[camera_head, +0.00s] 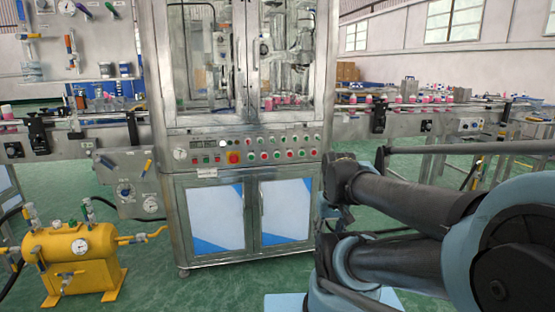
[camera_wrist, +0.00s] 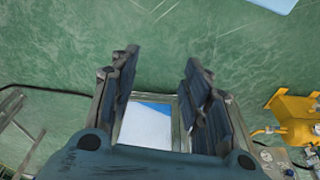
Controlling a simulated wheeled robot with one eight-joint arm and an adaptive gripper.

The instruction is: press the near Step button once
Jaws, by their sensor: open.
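The control panel (camera_head: 212,168) crosses the front of the steel machine. It carries a dark display (camera_head: 206,144), a red emergency stop on a yellow plate (camera_head: 233,157), and rows of small green, red and white buttons (camera_head: 276,155). Their labels are too small to read, so I cannot tell which one is the near Step button. In the wrist view my gripper (camera_wrist: 161,57) is open and empty, its two dark fingers well apart above the green floor. The control panel does not clearly show there. In the head view my arm is at the right, and my fingertips cannot be made out.
The machine's lower cabinet has blue-and-white doors (camera_head: 208,217); one shows between my fingers (camera_wrist: 146,126). A yellow tank (camera_head: 74,262) stands at the left front. Conveyors flank the machine, the right one (camera_head: 400,124) behind my arm. Green floor lies open before the cabinet.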

